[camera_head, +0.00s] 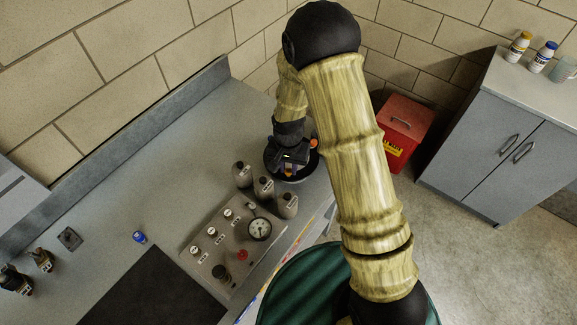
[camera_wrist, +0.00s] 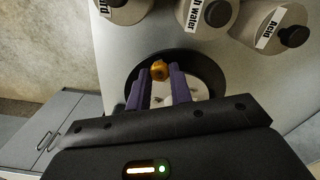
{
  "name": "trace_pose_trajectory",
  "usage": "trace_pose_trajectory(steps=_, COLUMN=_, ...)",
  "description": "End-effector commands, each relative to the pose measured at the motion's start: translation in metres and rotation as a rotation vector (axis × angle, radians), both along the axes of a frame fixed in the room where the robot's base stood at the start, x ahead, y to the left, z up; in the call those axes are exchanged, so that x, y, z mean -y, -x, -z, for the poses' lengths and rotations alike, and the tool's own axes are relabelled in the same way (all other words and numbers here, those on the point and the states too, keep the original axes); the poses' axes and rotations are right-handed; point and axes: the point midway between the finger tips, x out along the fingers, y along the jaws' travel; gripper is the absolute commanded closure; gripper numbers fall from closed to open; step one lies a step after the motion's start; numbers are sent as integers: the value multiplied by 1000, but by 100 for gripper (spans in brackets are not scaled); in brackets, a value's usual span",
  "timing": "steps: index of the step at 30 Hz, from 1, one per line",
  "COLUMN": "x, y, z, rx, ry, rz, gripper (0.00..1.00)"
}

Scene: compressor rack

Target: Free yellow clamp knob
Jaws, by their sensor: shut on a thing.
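The yellow clamp knob (camera_wrist: 159,69) shows in the wrist view as a small orange-yellow piece between the tips of my purple fingers, over a round black-rimmed dish (camera_wrist: 211,68) with a pale inside. My gripper (camera_wrist: 157,80) is shut on the knob, one finger on each side. In the head view my gripper (camera_head: 289,165) points down into the black dish (camera_head: 270,168) at the counter's far right end. An orange spot (camera_head: 313,143) shows beside it there; I cannot tell whether it is the knob. What lies under the knob is partly hidden.
Several grey bottles (camera_head: 264,187) stand close to the dish; one reads "Acid" (camera_wrist: 271,29) in the wrist view. A panel with a gauge (camera_head: 259,229) lies nearer. A red box (camera_head: 404,130) and grey cabinet (camera_head: 490,150) stand right.

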Motion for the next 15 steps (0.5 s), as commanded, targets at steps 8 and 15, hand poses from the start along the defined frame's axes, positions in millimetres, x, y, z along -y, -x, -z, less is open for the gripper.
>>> trace_pose_trajectory(steps=8, x=0, y=0, z=1, rx=0, ry=-1, rz=-176, gripper=100)
trace_pose_trajectory(steps=15, x=0, y=-1, z=1, rx=1, ry=-2, rz=-394, gripper=100)
